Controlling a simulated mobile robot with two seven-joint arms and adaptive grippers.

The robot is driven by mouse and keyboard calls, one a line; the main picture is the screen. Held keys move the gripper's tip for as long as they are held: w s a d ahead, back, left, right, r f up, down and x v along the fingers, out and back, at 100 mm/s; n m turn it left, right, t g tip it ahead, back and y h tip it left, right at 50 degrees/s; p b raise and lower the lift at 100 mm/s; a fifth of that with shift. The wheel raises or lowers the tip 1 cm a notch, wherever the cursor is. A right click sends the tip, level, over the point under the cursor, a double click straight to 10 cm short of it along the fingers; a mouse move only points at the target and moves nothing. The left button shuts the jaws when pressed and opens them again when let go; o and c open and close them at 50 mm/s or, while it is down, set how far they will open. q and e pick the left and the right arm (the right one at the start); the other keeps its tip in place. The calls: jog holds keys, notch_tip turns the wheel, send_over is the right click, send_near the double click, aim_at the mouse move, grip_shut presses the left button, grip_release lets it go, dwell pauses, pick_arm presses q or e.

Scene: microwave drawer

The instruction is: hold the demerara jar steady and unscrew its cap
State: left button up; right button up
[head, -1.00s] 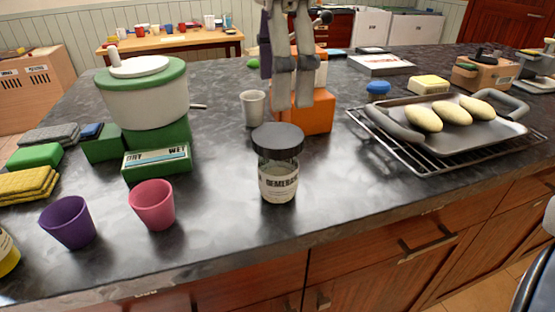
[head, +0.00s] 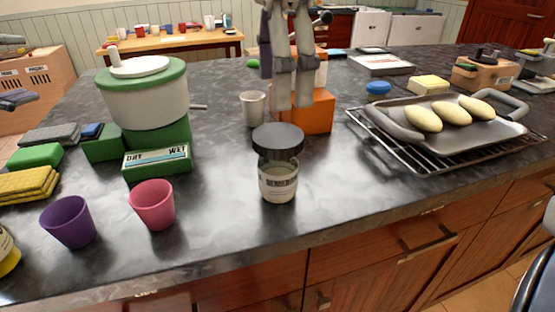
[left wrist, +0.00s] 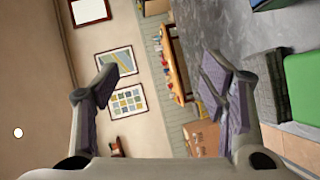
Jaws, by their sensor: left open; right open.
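The demerara jar (head: 278,182) stands upright on the dark counter, near its front edge, in the head view. It is clear with a pale label and has its dark grey cap (head: 278,139) on top. My right gripper (head: 293,105) is open and points down, just above and behind the cap in the picture, with nothing between its fingers. My left gripper (head: 28,68) shows only partly at the left edge of the head view, far from the jar. In the left wrist view it (left wrist: 160,82) is open and empty; the jar is not in that view.
A pink cup (head: 153,205) and a purple cup (head: 69,222) stand left of the jar. A grey cup (head: 253,109) and an orange block (head: 321,112) are behind it. A wire rack (head: 440,160) with a loaf tray lies right. The counter around the jar is clear.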

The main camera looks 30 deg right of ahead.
aim_at(261, 175)
pick_arm(q)
jog(key=s+d+r+m+g+h, duration=0.1)
jog(key=s+d+r+g+h, duration=0.2)
jog(key=s+d, duration=0.45)
jog(key=s+d+r+m+g+h, duration=0.1)
jog(key=s+d+r+g+h, duration=0.3)
jog(key=d, duration=0.6)
jog(key=s+d+f+n+g+y, duration=0.1)
jog(key=s+d+f+n+y, duration=0.1)
jog(key=s+f+n, duration=0.2)
jog(key=s+d+f+n+g+y, duration=0.1)
jog(key=s+d+f+n+g, duration=0.1)
jog(key=s+f+n, duration=0.2)
jog(key=s+d+f+n+g+y, duration=0.1)
jog(key=s+f+n, duration=0.3)
jog(key=s+f, duration=0.5)
jog(key=shift+s+d+f+n+g+y, duration=0.2)
jog(key=shift+d+f+n+g+y, duration=0.15)
jog(key=shift+y, duration=0.45)
jog(key=x, duration=1)
jog(key=shift+w, duration=0.1)
grip_shut()
